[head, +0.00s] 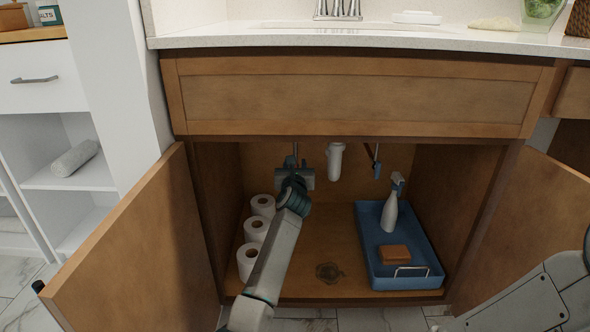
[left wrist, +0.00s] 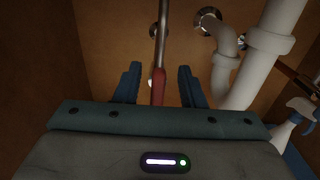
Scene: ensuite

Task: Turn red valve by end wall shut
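The red valve handle (left wrist: 158,86) shows in the left wrist view, hanging at the lower end of a thin metal pipe (left wrist: 161,35). My left gripper (left wrist: 158,80) is open, with one blue finger on each side of the handle. Gaps show between the handle and both fingers. In the head view my left gripper (head: 297,178) reaches into the open cabinet under the sink, at the back left, and hides the red handle. My right arm is at the lower right of the head view; its gripper is out of view.
A white drain pipe (head: 335,160) is right of my left gripper, with a blue handle (head: 377,170) beyond it. Several paper rolls (head: 255,229) stand at left. A blue tray (head: 412,280) holds a spray bottle (head: 391,211) and brown block (head: 394,254). Open doors (head: 145,250) flank the cabinet.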

